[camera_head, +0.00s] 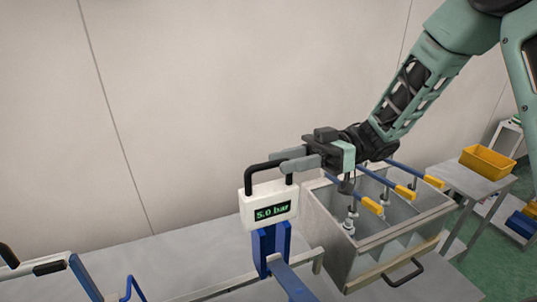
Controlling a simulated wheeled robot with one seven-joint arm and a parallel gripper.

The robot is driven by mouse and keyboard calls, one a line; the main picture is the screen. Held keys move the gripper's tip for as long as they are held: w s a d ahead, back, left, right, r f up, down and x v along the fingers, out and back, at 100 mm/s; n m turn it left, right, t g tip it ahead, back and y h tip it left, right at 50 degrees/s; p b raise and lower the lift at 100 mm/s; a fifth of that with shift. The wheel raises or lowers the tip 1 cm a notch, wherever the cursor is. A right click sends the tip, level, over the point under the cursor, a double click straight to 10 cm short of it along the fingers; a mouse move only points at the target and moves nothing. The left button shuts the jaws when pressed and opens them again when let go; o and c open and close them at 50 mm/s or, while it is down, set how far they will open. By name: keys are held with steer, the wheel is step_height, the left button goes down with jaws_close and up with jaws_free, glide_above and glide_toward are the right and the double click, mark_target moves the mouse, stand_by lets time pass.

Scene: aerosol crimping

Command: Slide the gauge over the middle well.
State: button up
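The gauge (267,209) is a white box with a green "5.0 bar" readout and a black handle on top. It sits on a blue bracket (271,245), left of the wells. My gripper (285,161) reaches in from the right, its two grey fingers on either side of the handle's right part; it looks closed on the handle. The grey tank (334,258) on the right is split into wells by partitions. The middle well (396,243) is partly seen; inner parts are hidden by the walls. The gauge is outside the tank, not over a well.
Several blue levers with yellow grips (405,192) lie across the tank's top near my wrist. The tank's front has a black drawer handle (404,274). A pale rail (240,284) runs by the bracket. A yellow bin (487,162) stands on a side table at right.

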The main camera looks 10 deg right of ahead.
mark_target(268, 166)
steer(key=shift+p+x, duration=0.5)
steer(key=shift+x, duration=1.6)
steer(key=shift+c, duration=0.3)
jaws_close()
steer(key=x, duration=1)
steer(key=shift+a, duration=0.25)
steer(key=shift+o, duration=0.3)
jaws_free()
steer(key=shift+b, duration=0.3)
